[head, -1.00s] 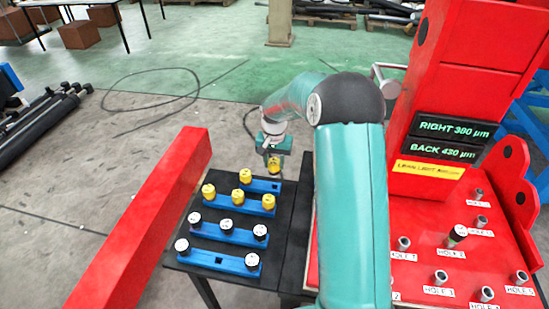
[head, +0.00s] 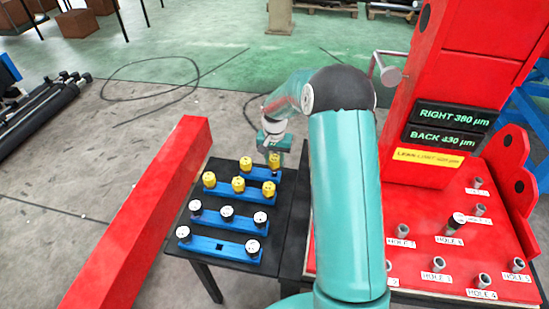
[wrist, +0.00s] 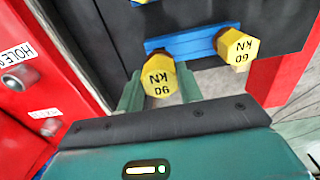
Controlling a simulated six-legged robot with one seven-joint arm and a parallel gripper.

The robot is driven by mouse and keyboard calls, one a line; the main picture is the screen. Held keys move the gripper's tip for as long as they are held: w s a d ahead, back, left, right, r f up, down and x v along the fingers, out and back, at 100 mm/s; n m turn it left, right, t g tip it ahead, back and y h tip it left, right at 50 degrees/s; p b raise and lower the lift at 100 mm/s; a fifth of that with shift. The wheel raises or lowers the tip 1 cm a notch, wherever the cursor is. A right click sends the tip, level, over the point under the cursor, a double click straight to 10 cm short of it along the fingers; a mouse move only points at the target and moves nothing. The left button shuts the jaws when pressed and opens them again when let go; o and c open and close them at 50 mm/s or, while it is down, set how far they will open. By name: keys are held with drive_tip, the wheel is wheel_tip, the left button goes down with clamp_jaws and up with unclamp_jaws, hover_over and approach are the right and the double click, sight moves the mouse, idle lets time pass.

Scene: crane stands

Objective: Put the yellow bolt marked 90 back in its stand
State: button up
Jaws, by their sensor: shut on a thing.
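The yellow bolt (wrist: 160,82), whose upside-down mark appears to read 90 KN, is between the fingers of my gripper (wrist: 160,92) in the wrist view. In the head view, my gripper (head: 274,155) is shut on this bolt (head: 274,161) at the right end of the rear blue stand (head: 258,174). The stand also shows in the wrist view (wrist: 195,42). The bolt's shank is hidden, so I cannot tell whether it is seated. Another yellow bolt (head: 245,164) stands at the stand's other end; it also shows in the wrist view (wrist: 238,45).
Three more blue stands with yellow bolts (head: 238,185) and white-topped bolts (head: 226,213) fill the black table (head: 195,262) in front. A red beam (head: 150,215) lies left. The red crane base with labelled holes (head: 415,262) is right.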

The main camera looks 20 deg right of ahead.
drive_tip(key=shift+f, duration=1.7)
drive_tip(key=o, duration=1.1)
drive_tip(key=shift+r, duration=2.5)
